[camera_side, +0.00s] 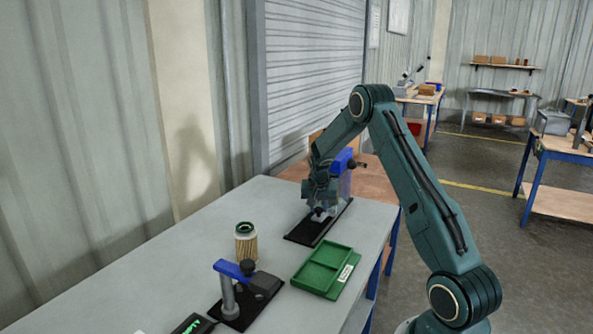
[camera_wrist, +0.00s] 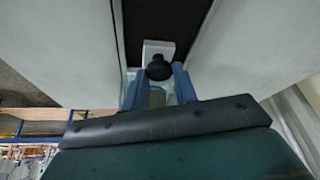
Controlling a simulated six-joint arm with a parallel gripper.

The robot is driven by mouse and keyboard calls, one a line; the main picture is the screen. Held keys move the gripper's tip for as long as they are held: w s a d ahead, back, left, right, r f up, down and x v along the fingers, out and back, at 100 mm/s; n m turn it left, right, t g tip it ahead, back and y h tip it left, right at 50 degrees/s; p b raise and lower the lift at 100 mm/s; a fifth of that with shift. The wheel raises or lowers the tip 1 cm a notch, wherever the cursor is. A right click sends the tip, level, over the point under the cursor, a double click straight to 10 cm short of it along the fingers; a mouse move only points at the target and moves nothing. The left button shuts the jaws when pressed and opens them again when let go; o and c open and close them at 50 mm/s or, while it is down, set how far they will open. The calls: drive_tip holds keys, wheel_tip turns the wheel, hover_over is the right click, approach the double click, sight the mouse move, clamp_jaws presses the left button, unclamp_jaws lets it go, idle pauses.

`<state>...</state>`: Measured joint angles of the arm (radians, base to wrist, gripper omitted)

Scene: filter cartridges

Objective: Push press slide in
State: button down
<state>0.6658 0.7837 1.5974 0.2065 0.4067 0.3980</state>
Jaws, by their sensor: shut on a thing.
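The press stands at the far end of the table in the side view, with a black base plate (camera_side: 303,232) and a blue head (camera_side: 343,160). In the wrist view, a light grey slide block (camera_wrist: 158,46) with a black round knob (camera_wrist: 158,68) sits on the dark track (camera_wrist: 165,20). My gripper (camera_side: 320,212) is down low over the base plate. In the wrist view my gripper (camera_wrist: 159,72) has its blue fingers on either side of the knob, and it is shut on it. My arm hides part of the press in the side view.
A filter cartridge (camera_side: 246,246) with a green top stands upright on the grey table (camera_side: 215,235). A green tray (camera_side: 322,271) lies nearer the right edge. A second fixture (camera_side: 238,285) with a blue arm and a small display (camera_side: 194,324) are at the front.

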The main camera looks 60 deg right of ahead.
drive_tip(key=shift+d, duration=0.5)
drive_tip(key=shift+r, duration=0.1)
drive_tip(key=c, duration=1.1)
unclamp_jaws()
drive_tip(key=shift+a, duration=0.1)
drive_tip(key=v, duration=1.3)
drive_tip(key=shift+a+r, duration=0.2)
drive_tip(key=shift+r, duration=0.05)
drive_tip(key=shift+s, duration=0.1)
